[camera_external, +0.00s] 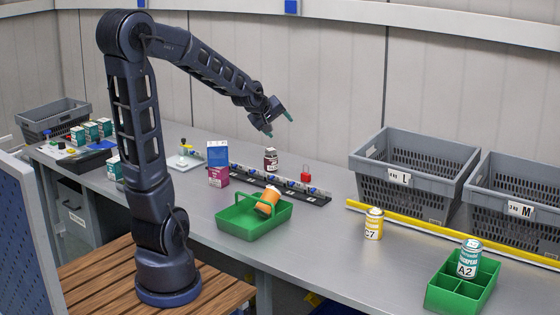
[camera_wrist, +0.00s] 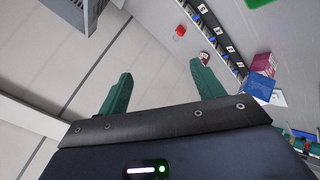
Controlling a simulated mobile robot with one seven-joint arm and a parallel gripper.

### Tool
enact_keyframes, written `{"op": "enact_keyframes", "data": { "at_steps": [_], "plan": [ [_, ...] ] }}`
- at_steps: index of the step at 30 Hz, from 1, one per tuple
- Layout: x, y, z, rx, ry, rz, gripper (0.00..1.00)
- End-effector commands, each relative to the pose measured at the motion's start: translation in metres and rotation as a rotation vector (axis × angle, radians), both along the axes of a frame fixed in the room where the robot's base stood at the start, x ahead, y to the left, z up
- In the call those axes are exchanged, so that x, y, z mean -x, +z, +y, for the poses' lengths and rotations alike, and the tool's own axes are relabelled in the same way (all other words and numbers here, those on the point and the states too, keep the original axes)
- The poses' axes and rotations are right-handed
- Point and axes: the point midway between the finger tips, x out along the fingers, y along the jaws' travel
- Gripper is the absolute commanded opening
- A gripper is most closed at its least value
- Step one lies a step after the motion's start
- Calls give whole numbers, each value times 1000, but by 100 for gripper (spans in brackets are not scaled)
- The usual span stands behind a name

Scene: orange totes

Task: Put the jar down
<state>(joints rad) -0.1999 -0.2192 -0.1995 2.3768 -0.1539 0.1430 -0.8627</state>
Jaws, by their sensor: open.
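My gripper (camera_external: 279,124) is open and empty, raised above the back of the bench. Its two green fingers are spread apart in the wrist view (camera_wrist: 166,82), with only wall and bench beyond them. A dark jar (camera_external: 270,160) with a pale label stands upright on the bench behind the black rack, below my gripper and apart from it. It also shows small in the wrist view (camera_wrist: 204,58). An orange container (camera_external: 267,201) lies tilted in the green tray (camera_external: 240,229). A yellow C7 can (camera_external: 374,224) stands on the bench.
The black rack (camera_external: 287,187) holds several small items, with a red object (camera_external: 306,173) near it. Blue and pink cartons (camera_external: 218,163) stand at its left. Grey totes (camera_external: 413,185) stand at the right behind a yellow strip. A teal A2 can (camera_external: 469,258) sits in a divided green tray.

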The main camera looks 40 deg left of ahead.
Motion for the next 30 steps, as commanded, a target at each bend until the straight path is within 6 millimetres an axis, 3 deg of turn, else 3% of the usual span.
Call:
{"op": "enact_keyframes", "data": {
  "at_steps": [7,18,24,30],
  "plan": [
    [89,17,-5,-226,-242,136,67],
    [223,20,2,-483,-627,329,67],
    [269,17,8,-551,-774,389,67],
    [281,15,9,-568,-818,407,67]
  ]
}}
